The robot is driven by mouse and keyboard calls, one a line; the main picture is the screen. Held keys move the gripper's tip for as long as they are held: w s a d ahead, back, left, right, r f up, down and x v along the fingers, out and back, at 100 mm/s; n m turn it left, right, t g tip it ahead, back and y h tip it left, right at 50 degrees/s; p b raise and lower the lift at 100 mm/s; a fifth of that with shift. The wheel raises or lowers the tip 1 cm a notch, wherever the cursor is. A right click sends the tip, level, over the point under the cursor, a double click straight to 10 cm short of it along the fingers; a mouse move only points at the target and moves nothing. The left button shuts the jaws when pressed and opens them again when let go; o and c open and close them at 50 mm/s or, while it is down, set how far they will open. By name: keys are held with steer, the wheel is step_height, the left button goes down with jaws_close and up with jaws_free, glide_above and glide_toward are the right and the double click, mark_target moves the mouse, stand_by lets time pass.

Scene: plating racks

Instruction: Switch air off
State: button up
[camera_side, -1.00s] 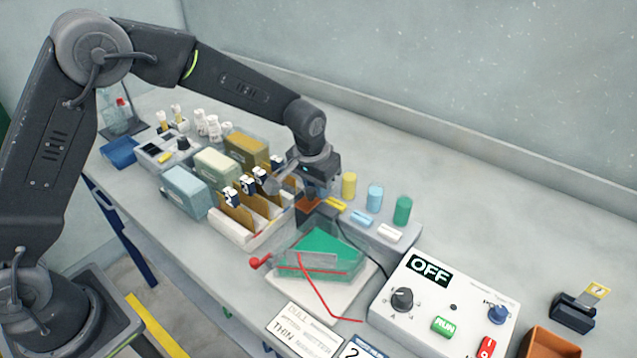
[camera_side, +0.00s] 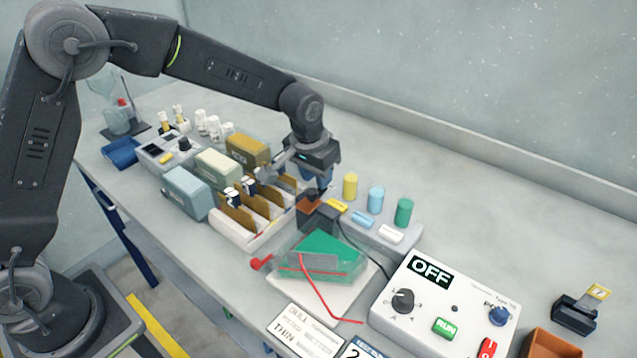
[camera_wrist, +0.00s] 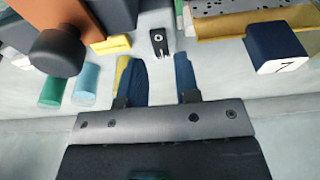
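My gripper (camera_side: 322,188) is above the bench beside a small dark block with an orange-brown top (camera_side: 309,204). The wrist view shows my gripper (camera_wrist: 160,68) with its two blue fingers apart and nothing held between them. A small black part with a silver ring (camera_wrist: 158,42) lies beyond the gap between the fingertips. A black round knob (camera_wrist: 57,52) shows near the orange-brown part at upper left. No air label is readable, so I cannot tell which part is the air switch. The white control box (camera_side: 408,335) displays OFF and has a green RUN button and a red switch.
A white rack (camera_side: 228,231) with upright brown plates stands left of my gripper. Yellow, blue and green cylinders (camera_side: 403,212) stand on a grey stand to its right. A clear cell with green contents (camera_side: 322,252) sits in front.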

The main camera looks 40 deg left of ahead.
steer(key=v, duration=1)
steer(key=shift+r, duration=0.15)
steer(key=s+a+r+t, duration=0.1)
steer(key=s+a, duration=0.1)
steer(key=s, duration=0.6)
steer(key=s+a+r+t, duration=0.1)
steer(key=s+a+r, duration=0.1)
steer(key=s, duration=0.7)
steer(key=s+a+r+t, duration=0.1)
steer(key=s+a, duration=0.3)
steer(key=s, duration=0.5)
steer(key=shift+a+r, duration=0.15)
steer(key=shift+a, duration=0.1)
